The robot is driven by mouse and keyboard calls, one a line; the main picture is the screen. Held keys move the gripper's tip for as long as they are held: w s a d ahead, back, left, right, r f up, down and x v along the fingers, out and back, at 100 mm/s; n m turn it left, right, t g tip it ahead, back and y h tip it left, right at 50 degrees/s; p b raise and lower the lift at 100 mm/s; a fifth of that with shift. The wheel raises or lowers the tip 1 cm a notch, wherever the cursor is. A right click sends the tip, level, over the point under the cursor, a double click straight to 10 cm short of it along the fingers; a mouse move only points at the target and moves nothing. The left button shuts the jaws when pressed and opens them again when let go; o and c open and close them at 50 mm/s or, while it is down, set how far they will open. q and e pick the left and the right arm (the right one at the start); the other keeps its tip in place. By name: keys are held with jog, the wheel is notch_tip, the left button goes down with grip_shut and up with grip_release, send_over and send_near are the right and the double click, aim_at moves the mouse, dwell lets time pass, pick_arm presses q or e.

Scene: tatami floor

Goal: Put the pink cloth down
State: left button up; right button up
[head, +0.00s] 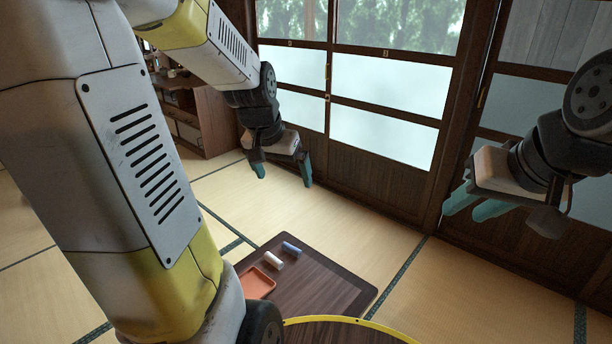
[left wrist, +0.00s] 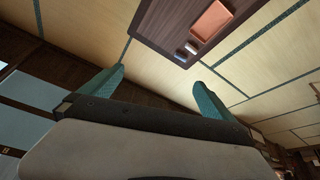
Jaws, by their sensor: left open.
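My left gripper (head: 281,175) is open, with its two teal fingers well apart. It hangs in the air beyond the low dark table (head: 318,293), and nothing shows between its fingers. In the left wrist view the fingers (left wrist: 160,88) are also spread and empty. My right gripper (head: 462,212) is in the air at the right, its teal fingers apart with nothing seen between them. I cannot make out a pink cloth in either view. Part of the floor is hidden behind my left arm.
On the low table are an orange tray (head: 257,283), a pale roll-like item (head: 273,260) and a blue one (head: 291,248). A yellow-rimmed round surface (head: 345,331) is at the bottom edge. Sliding doors (head: 380,135) stand behind. Tatami floor (head: 350,230) is clear between.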

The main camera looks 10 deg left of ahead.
pick_arm(q)
jog(key=s+d+r, duration=0.3)
jog(key=s, duration=0.4)
jog(key=s+d+r+t+h, duration=0.1)
jog(key=s+d+r, duration=0.3)
jog(key=s, duration=0.4)
jog(key=shift+r+n, duration=0.25)
jog(key=shift+n, duration=0.05)
jog(key=shift+a, duration=0.1)
